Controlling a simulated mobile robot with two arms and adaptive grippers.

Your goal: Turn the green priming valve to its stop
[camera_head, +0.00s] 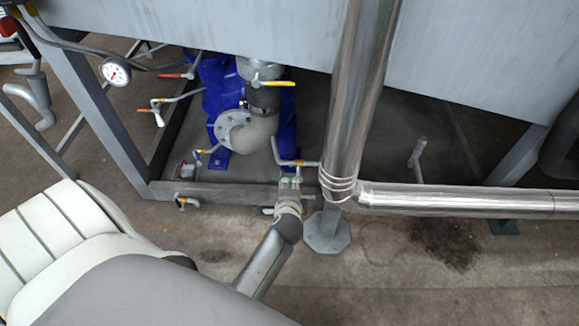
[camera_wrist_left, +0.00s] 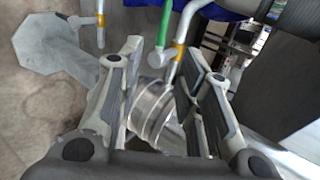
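The green valve handle (camera_wrist_left: 164,24) shows at the top of the left wrist view, just beyond my fingertips, beside a grey pipe with a yellow band (camera_wrist_left: 179,50). In the head view the left gripper (camera_head: 289,186) points at the small pipework below the blue pump, left of the steel pipe. My right gripper is not in view.
A thick steel pipe (camera_head: 358,90) comes down close to the right of the gripper and bends right. A blue pump (camera_head: 214,92), a yellow handle (camera_head: 272,83), a red handle (camera_head: 172,75) and a gauge (camera_head: 115,71) are behind. A grey frame leg (camera_head: 95,100) stands left.

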